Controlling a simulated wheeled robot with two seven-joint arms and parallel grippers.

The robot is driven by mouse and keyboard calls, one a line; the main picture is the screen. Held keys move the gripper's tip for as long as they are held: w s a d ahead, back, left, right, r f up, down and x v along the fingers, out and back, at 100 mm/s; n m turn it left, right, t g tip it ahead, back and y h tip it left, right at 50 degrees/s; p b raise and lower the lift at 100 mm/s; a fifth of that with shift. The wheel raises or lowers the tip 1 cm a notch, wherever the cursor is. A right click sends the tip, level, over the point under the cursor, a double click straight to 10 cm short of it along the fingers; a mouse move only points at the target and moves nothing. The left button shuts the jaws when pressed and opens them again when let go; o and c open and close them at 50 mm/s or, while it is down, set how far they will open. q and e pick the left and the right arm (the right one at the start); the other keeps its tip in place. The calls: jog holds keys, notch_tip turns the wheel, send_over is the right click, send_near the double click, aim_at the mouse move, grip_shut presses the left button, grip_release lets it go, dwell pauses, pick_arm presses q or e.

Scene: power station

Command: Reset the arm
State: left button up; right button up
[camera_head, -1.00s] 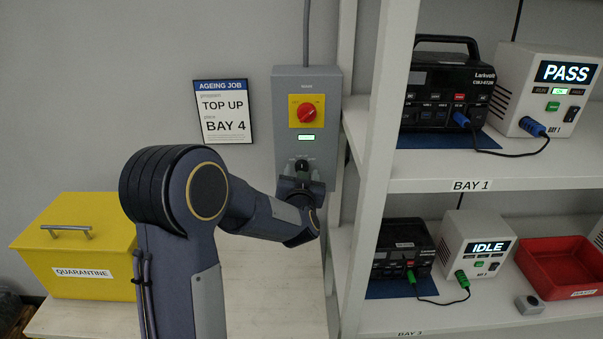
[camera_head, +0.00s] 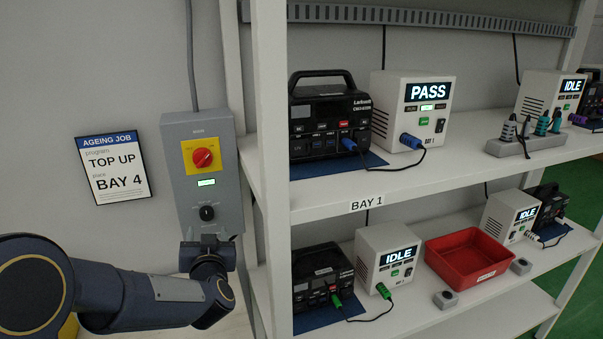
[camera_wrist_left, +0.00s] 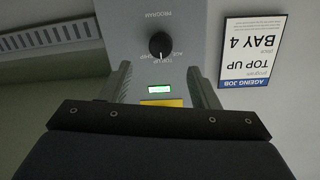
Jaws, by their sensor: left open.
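My left gripper (camera_head: 207,240) is open and empty, just below the black program knob (camera_head: 206,213) on the grey wall box (camera_head: 190,135). The box also has a red rotary switch (camera_head: 203,158) on a yellow plate and a small lit green display (camera_head: 206,183). In the left wrist view, upside down, the open fingers (camera_wrist_left: 159,78) frame the lit display (camera_wrist_left: 159,89), with the knob (camera_wrist_left: 160,45) beyond and apart from them. My left arm (camera_head: 130,295) reaches in from the lower left. My right gripper is not in view.
A white shelf (camera_head: 330,205) stands close right of the box, its post near my gripper. It carries black power stations (camera_head: 330,115), a PASS tester (camera_head: 412,110), IDLE testers (camera_head: 388,262) and a red tray (camera_head: 470,258). An AGEING JOB sign (camera_head: 115,168) reads TOP UP, BAY 4.

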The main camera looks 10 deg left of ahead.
pick_arm(q)
jog(key=s+d+m+g+h, duration=0.2)
jog(key=s+d+g+h, duration=0.2)
jog(key=s+d+h, duration=0.85)
jog(key=s+f+g, duration=0.2)
jog(key=s+f, duration=0.1)
jog(key=s, duration=0.6)
jog(key=s+f+g, duration=0.3)
jog(key=s, duration=0.6)
jog(key=shift+d+g+y, duration=0.25)
jog(key=shift+g+y, duration=0.05)
jog(key=shift+y, duration=0.05)
jog(key=shift+f, duration=0.1)
